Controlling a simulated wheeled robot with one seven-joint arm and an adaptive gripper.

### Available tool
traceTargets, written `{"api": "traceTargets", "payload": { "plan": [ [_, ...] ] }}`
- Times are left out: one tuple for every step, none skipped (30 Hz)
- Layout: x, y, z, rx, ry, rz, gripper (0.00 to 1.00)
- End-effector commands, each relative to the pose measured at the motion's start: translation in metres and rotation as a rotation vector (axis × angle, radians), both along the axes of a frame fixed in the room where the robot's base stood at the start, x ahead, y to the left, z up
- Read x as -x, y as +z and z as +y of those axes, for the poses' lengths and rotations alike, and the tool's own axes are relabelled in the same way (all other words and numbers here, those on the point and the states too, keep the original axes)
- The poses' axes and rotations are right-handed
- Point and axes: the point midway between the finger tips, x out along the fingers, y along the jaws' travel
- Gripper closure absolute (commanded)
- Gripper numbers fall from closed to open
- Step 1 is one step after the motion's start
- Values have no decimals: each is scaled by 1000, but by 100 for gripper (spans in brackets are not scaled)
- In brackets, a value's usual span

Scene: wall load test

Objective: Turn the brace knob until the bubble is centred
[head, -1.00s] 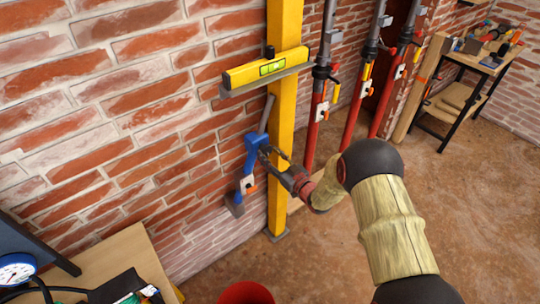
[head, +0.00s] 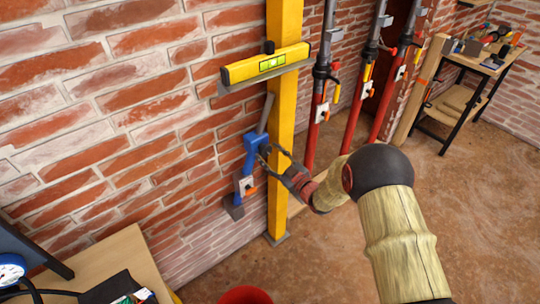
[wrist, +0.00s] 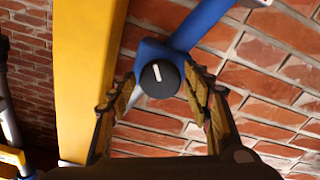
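The brace knob (wrist: 160,78) is a round black knob with a white mark, on the blue brace (wrist: 205,25). In the head view the blue brace (head: 251,150) stands against the brick wall, left of the yellow post (head: 283,130). My gripper (wrist: 159,75) has its fingers apart on either side of the knob, with narrow gaps showing; I see no clear contact. The head view shows my gripper (head: 268,152) at the brace. The yellow spirit level (head: 240,74) lies across the post above, with a green vial (head: 272,64). The bubble's position is too small to tell.
A wooden bench with a gauge (head: 10,272) is at the lower left, near a red bucket (head: 246,295). A tool table (head: 480,60) stands far right. The floor (head: 320,250) below my arm is clear.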

Motion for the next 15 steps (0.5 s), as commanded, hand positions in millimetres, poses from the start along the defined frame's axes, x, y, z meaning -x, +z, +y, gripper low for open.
{"api": "traceTargets", "payload": {
  "plan": [
    [0, 0, 0, 0, 0, 0, 46],
    [0, 0, 0, 0, 0, 0, 44],
    [0, 0, 0, 0, 0, 0, 42],
    [0, 0, 0, 0, 0, 0, 40],
    [0, 0, 0, 0, 0, 0, 40],
    [0, 0, 0, 0, 0, 0, 40],
    [0, 0, 0, 0, 0, 0, 40],
    [0, 0, 0, -1, 0, 1, 40],
    [0, 0, 0, 0, 0, 0, 40],
    [0, 0, 0, -1, 0, 1, 40],
    [0, 0, 0, -1, 0, 1, 40],
    [0, 0, 0, -1, 0, 1, 40],
    [1, 0, -1, -1, 0, 1, 40],
    [2, 0, -1, -1, 0, 1, 40],
    [3, 0, -3, 0, 0, 0, 40]
  ]
}}
